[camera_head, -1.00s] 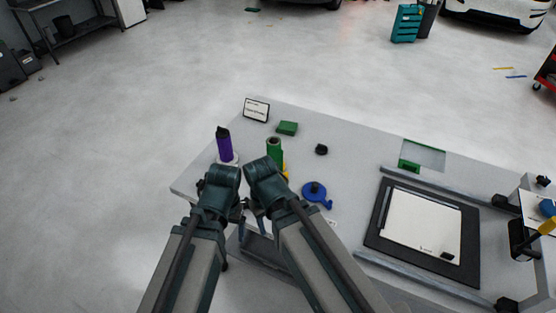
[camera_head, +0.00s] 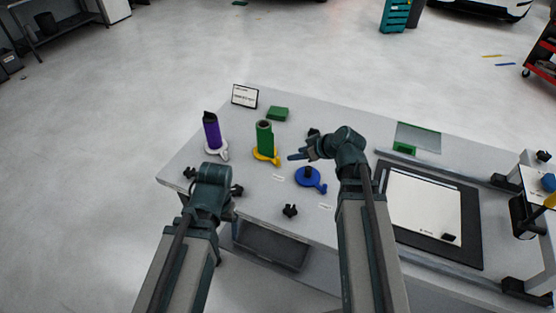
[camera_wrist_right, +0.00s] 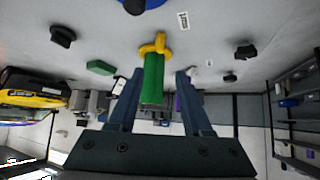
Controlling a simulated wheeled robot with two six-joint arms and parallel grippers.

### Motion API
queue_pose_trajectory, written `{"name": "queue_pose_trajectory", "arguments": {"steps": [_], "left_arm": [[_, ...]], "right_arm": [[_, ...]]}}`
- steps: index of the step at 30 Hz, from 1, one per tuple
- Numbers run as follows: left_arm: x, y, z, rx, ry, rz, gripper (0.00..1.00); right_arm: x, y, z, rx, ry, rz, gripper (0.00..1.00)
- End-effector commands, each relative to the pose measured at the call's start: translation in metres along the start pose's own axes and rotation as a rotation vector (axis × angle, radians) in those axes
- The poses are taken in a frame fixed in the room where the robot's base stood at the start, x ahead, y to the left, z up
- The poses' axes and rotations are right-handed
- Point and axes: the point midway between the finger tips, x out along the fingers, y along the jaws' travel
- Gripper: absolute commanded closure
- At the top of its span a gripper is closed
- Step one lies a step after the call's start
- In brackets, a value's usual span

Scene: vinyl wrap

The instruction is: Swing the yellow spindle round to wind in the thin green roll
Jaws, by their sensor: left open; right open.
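The green roll (camera_head: 264,135) stands upright on the yellow spindle (camera_head: 268,157), whose handle points toward the lower right in the head view. My right gripper (camera_head: 294,155) is open and empty just right of the roll, fingers pointing left toward it, with a gap. In the right wrist view the green roll (camera_wrist_right: 153,80) appears between the two spread fingers of my right gripper (camera_wrist_right: 158,78), with the yellow spindle (camera_wrist_right: 156,46) beyond its far end. My left gripper (camera_head: 211,178) is over the table's left front part; its fingers are mostly hidden by its wrist.
A purple roll (camera_head: 211,131) stands on a white spindle (camera_head: 215,150) to the left. A blue spindle (camera_head: 310,178) lies right of the yellow one. A green block (camera_head: 278,113) and a sign (camera_head: 245,96) are behind. A dark mat (camera_head: 466,248) lies at right.

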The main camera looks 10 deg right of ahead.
Motion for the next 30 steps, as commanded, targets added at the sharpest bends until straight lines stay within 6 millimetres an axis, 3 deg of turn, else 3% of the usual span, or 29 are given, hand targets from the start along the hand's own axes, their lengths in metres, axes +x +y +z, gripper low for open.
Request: {"name": "queue_pose_trajectory", "arguments": {"steps": [18,24,30], "left_arm": [[0.08,0.008,-0.005,0.0,0.0,0.0,0.15],[0.092,0.009,-0.005,0.0,0.0,0.0,0.15],[0.095,0.009,-0.006,0.0,0.0,0.0,0.15]], "right_arm": [[0.112,0.0,0.003,-0.002,-0.002,-0.003,0.5],[0.13,-0.001,0.002,-0.001,-0.002,-0.001,0.5],[0.135,-0.001,0.001,-0.001,-0.002,-0.001,0.5]]}}
